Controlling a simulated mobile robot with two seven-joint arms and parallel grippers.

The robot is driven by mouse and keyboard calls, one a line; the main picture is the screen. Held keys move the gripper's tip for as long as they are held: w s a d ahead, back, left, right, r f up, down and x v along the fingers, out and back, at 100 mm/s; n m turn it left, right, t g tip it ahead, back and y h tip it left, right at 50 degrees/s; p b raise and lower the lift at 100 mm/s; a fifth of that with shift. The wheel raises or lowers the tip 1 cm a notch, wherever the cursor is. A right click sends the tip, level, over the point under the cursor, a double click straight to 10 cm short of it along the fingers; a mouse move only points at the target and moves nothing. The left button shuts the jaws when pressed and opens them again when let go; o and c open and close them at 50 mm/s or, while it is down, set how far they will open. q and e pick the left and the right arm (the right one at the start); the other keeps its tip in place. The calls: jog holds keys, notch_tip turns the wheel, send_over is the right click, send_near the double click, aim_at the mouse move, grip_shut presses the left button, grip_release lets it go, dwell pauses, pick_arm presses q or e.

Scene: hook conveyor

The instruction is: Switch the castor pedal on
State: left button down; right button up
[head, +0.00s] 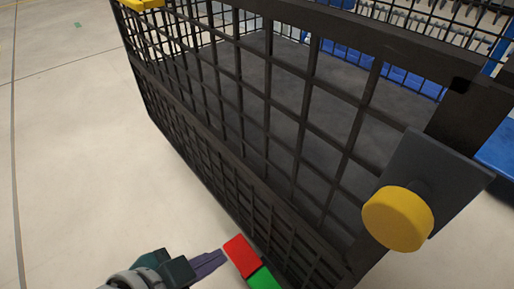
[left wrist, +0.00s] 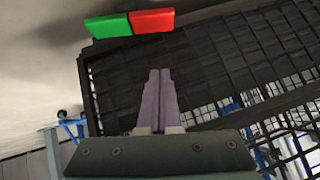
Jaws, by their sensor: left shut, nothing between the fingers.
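The castor pedal shows at the bottom of the black mesh cart (head: 262,198) in the head view. It has a red half (head: 242,256) and a green half (head: 264,279), side by side. In the left wrist view the green half (left wrist: 108,27) is at the left and the red half (left wrist: 153,20) at the right, near the top. My left gripper (head: 222,257) is shut and empty, its purple fingertips just left of the red half in the head view. In the left wrist view the shut fingers (left wrist: 160,75) point toward the pedal with a gap between. My right gripper is not in view.
The cart's mesh side and frame rise close beside my left gripper. A yellow round knob (head: 398,219) on a dark plate sticks out at the cart's right corner. Blue racks (head: 385,78) stand behind. The pale floor at the left is clear.

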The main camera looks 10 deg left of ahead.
pick_arm(q)
jog(key=shift+d, duration=0.15)
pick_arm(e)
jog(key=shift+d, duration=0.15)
pick_arm(q)
jog(key=b, duration=0.9)
send_over(244, 255)
jog(key=f, duration=0.5)
jog(key=s+f, duration=0.1)
jog(key=f, duration=0.1)
jog(key=shift+d+f, duration=0.25)
jog(key=shift+d, duration=0.05)
jog(key=shift+w+a+f+b, duration=0.1)
jog(key=shift+w+f+b, duration=0.1)
jog(key=shift+f+b, duration=0.3)
jog(key=shift+w+f+b, duration=0.2)
jog(key=shift+f+b, duration=0.15)
jog(key=shift+f, duration=0.25)
jog(key=shift+a+f+b, duration=0.3)
jog(key=shift+f+b, duration=0.3)
jog(key=shift+b, duration=0.05)
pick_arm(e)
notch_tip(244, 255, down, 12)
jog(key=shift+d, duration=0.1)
